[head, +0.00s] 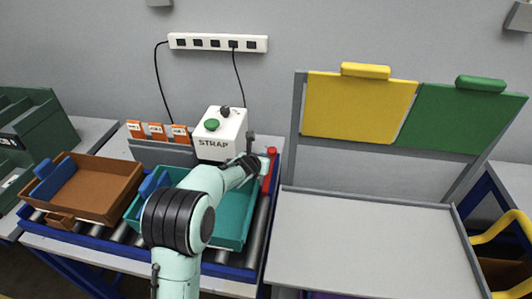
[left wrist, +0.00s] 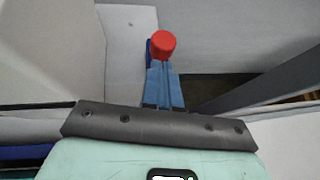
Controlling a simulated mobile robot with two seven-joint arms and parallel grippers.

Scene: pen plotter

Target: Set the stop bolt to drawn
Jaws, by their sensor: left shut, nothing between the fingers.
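The stop bolt shows as a red knob (head: 271,151) at the right end of the roller conveyor, above a red upright part. In the left wrist view the round red knob (left wrist: 162,44) is just beyond my fingertips. My left gripper (head: 263,163) is right beside the knob in the head view. Its blue-grey fingers (left wrist: 164,88) are shut together with nothing between them. The fingertips overlap the knob's lower edge in the picture; I cannot tell if they touch it. The bolt's shaft is hidden behind the fingers. My right gripper is not in view.
A teal tray (head: 236,228) and a brown tray (head: 110,178) sit on the rollers. The white STRAP box (head: 222,137) with a green button stands behind. Yellow (head: 358,107) and green (head: 458,118) panels stand over a clear grey table (head: 365,245) at right.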

